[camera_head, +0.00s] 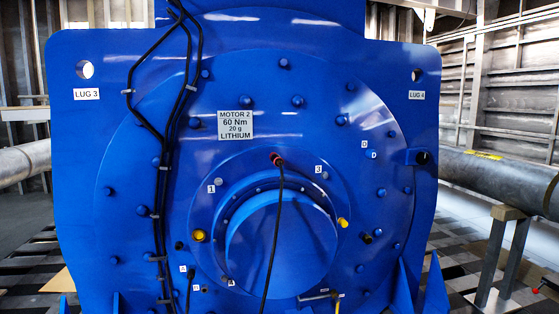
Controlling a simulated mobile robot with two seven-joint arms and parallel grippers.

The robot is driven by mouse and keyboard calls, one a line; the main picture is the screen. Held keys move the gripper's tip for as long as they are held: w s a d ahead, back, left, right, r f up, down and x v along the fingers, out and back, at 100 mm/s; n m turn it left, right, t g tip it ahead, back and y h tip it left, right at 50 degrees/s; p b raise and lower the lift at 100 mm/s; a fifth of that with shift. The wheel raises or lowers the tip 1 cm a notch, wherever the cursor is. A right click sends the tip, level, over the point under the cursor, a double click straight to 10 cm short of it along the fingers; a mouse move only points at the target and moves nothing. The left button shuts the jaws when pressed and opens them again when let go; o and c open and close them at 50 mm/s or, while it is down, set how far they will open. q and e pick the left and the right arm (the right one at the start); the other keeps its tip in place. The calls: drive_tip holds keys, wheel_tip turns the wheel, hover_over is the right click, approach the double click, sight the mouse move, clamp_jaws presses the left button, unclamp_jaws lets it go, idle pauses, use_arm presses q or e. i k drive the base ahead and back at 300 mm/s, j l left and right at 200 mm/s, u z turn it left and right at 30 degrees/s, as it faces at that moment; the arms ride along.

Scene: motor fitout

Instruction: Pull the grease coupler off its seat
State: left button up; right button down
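A red coupler (277,159) with a black hose (274,235) sits at the top of the round hub on the blue motor face (120,130). It looks like the grease coupler, seated on the motor. The hose hangs from it across the hub cover (300,245) and leaves the picture at the bottom. Neither gripper shows clearly.
Yellow fittings (199,236) (342,222) sit on either side of the hub. Black cables (165,170) run down the motor's left half. A small handle-like part (314,297) is below the hub. A grey pipe (500,180) on a stand (494,255) is at the right.

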sight(275, 158)
drive_tip(key=i+l+u, duration=0.25)
drive_tip(key=i+l, duration=0.15)
drive_tip(key=l, duration=0.15)
drive_tip(key=i+l+u, duration=0.15)
drive_tip(key=l, duration=0.2)
drive_tip(key=i+l+u, duration=0.25)
drive_tip(key=i+l, duration=0.15)
drive_tip(key=l, duration=0.3)
drive_tip(key=i+l+u, duration=0.15)
drive_tip(key=l, duration=0.2)
drive_tip(key=i+l+u, duration=0.15)
drive_tip(key=l, duration=0.25)
drive_tip(key=l+u, duration=0.15)
drive_tip(key=l, duration=0.5)
